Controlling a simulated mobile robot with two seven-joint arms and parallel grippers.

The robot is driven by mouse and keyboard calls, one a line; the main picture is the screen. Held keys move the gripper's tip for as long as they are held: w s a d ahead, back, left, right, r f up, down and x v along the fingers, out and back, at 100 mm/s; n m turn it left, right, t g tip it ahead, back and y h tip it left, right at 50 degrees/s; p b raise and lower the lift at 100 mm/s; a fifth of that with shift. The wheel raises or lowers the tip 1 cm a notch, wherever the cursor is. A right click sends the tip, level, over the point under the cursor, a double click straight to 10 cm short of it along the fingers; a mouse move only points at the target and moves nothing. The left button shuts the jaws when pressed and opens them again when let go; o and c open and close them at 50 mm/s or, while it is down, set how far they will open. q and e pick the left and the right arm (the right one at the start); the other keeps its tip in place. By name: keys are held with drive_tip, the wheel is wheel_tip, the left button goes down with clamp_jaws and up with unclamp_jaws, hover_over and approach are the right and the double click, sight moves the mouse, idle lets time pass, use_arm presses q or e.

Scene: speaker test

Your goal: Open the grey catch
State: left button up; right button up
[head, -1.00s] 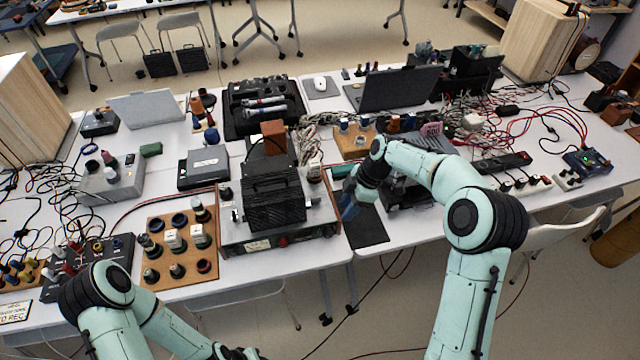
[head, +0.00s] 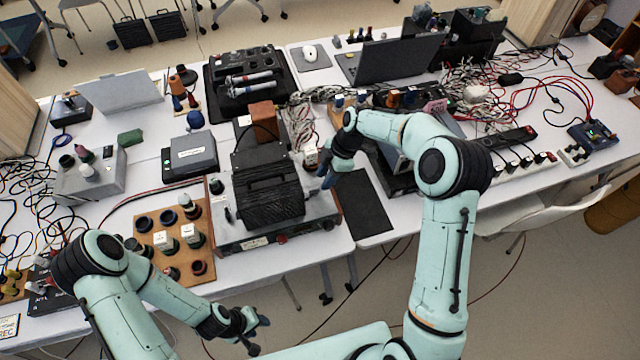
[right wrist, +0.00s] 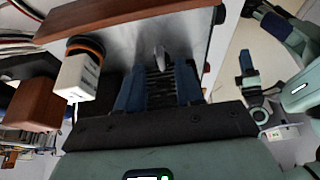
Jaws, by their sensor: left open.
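The grey catch (right wrist: 160,58) shows in the right wrist view as a small light-grey lever on the metal side of a device. My right gripper (right wrist: 160,88) is open, its two blue fingers apart, with the catch in line with the gap between them. I cannot tell whether they touch it. In the head view the device (head: 318,226) is a grey metal box with a black ribbed top, and my right gripper (head: 326,180) is at its right side, hiding the catch there. My left gripper (head: 250,328) is open and empty, in front of the table.
A wooden board with several knobs (head: 155,240) lies left of the device. A white block with an orange-black ring (right wrist: 78,75) is close to my right gripper. A black mat (head: 362,208) lies right of the device. Cables crowd the table behind.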

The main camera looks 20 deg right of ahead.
sight(320, 193)
drive_tip(key=shift+x, duration=2.2)
drive_tip(key=shift+c, duration=0.3)
clamp_jaws()
